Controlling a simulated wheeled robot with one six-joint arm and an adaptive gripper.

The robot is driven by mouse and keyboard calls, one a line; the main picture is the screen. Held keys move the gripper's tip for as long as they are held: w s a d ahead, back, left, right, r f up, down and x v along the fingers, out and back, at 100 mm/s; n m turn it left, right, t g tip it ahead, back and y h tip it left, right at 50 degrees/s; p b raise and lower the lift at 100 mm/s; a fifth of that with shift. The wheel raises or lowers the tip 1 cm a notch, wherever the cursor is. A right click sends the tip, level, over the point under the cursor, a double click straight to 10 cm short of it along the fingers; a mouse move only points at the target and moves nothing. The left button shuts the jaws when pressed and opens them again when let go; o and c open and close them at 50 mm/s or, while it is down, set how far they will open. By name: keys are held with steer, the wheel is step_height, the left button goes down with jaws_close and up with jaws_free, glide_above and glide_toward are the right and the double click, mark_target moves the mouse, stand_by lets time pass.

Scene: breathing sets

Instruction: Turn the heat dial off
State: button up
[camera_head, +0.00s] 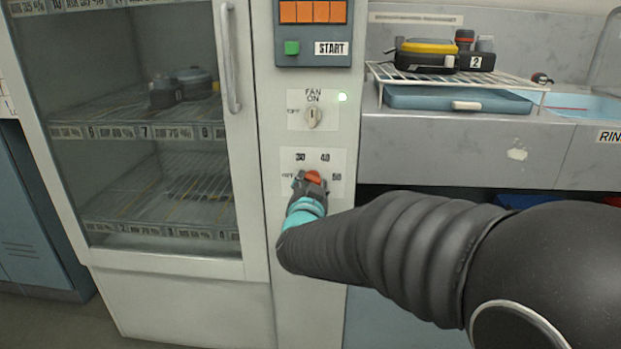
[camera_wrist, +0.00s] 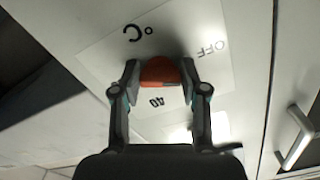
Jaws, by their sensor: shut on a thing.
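The heat dial (camera_head: 313,177) is a small orange-red knob on a white plate marked OFF, 30, 40 and 50, low on the cabinet's control column. In the wrist view the dial (camera_wrist: 160,72) sits between my two fingertips, against the panel, with OFF, °C and 40 printed around it. My gripper (camera_head: 311,186) reaches in from the right, shut on the dial, a finger on each side. The gripper also shows in the wrist view (camera_wrist: 161,80). The gripper hides part of the dial, and I cannot tell exactly which mark its pointer faces.
A wire rack (camera_head: 450,75) and the sink counter (camera_head: 480,150) are right.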

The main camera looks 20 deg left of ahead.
steer(key=n+p, duration=0.2)
steer(key=n, duration=0.2)
steer(key=shift+n, duration=0.4)
steer(key=shift+d, duration=0.1)
steer(key=o, duration=1.1)
steer(key=shift+o, duration=0.2)
steer(key=v, duration=1.2)
